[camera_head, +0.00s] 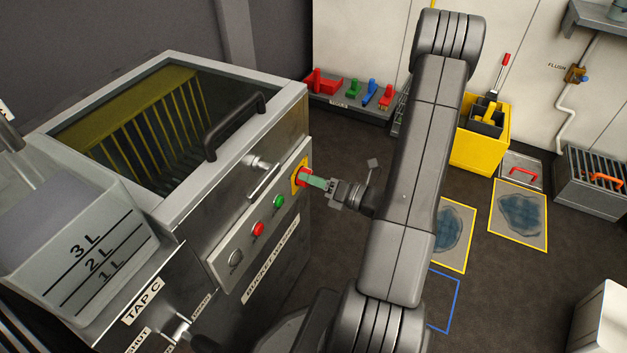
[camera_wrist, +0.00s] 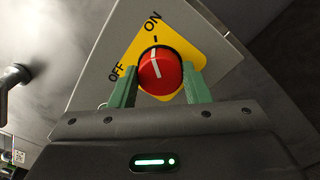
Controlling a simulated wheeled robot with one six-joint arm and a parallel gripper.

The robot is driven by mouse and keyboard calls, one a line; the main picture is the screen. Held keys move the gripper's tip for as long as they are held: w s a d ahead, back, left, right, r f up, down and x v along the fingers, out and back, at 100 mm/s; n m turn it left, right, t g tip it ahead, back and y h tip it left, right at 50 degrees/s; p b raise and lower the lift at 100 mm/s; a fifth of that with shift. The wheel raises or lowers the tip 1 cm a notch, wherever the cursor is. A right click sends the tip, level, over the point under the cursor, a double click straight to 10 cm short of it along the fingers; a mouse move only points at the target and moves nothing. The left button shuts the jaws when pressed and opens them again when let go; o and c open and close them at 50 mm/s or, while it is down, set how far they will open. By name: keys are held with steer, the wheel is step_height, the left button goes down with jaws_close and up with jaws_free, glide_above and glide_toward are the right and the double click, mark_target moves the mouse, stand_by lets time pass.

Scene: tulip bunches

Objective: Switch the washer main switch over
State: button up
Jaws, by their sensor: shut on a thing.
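The washer main switch is a red round knob (camera_wrist: 160,72) with a white line, on a yellow plate (camera_wrist: 205,62) marked ON and OFF. In the wrist view the white line points up toward the ON label and the short black mark below it. In the head view the switch's yellow plate (camera_head: 294,184) is at the right end of the washer's control panel. My gripper (camera_wrist: 157,88) has its green fingers on both sides of the knob, shut on it. It also shows in the head view (camera_head: 312,181), reaching the panel from the right; there it hides part of the knob.
The washer (camera_head: 285,105) has a dark handle (camera_head: 236,127) on its lid. Green (camera_head: 279,201), red (camera_head: 258,229) and grey (camera_head: 235,257) buttons sit left of the switch. A yellow bin (camera_head: 478,150) and floor mats lie at right, with open floor between.

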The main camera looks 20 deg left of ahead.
steer(key=shift+s+f+n+b, duration=0.1)
steer(key=shift+n+b, duration=2.5)
steer(key=shift+n, duration=1.5)
steer(key=shift+s+n+b, duration=0.1)
steer(key=shift+n+b, duration=2.5)
steer(key=shift+n, duration=1.5)
steer(key=o, duration=1)
steer(key=shift+w, duration=0.1)
steer(key=shift+d, duration=0.1)
steer(key=s+d+p, duration=0.1)
steer(key=d+p, duration=0.2)
steer(key=d, duration=1)
steer(key=shift+d, duration=0.35)
